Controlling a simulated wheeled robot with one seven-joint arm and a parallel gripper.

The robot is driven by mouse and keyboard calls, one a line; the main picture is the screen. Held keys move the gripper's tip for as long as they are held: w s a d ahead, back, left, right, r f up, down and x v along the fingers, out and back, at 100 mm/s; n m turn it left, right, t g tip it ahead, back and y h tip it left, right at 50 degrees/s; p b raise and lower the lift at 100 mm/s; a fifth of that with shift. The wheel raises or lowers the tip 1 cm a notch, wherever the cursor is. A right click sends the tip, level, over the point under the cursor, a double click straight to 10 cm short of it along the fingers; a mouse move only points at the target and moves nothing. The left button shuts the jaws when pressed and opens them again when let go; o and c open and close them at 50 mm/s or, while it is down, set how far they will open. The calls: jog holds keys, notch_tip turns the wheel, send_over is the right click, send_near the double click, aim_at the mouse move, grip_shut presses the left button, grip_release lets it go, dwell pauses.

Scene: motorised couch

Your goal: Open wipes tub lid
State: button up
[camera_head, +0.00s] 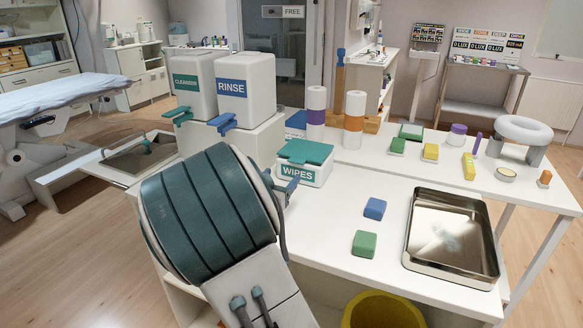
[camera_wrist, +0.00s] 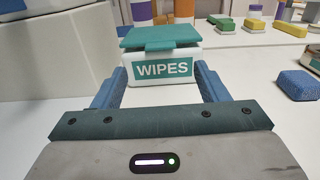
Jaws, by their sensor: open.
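The wipes tub (camera_head: 305,174) is a white box with a green WIPES label and a teal lid (camera_head: 306,151). It stands on the white counter just beyond my arm, and its lid looks closed. In the wrist view the tub (camera_wrist: 162,70) is straight ahead, with the lid (camera_wrist: 160,38) and its front tab (camera_wrist: 160,46) facing me. My gripper (camera_wrist: 154,80) is open, its two blue fingers pointing toward the tub, one on each side of its front. I cannot tell whether they touch it. In the head view my arm hides most of the gripper.
CLEANSER (camera_head: 196,83) and RINSE (camera_head: 246,90) dispensers stand behind left. A blue block (camera_head: 375,208), a green block (camera_head: 364,244) and a metal tray (camera_head: 450,274) lie to the right. Rolls (camera_head: 354,112) stand behind the tub. A yellow bin (camera_head: 383,310) is below the front edge.

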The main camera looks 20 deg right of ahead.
aim_at(294, 162)
jog(key=x, duration=0.8)
jog(key=shift+w+d+f, duration=0.1)
jog(key=c, duration=1.4)
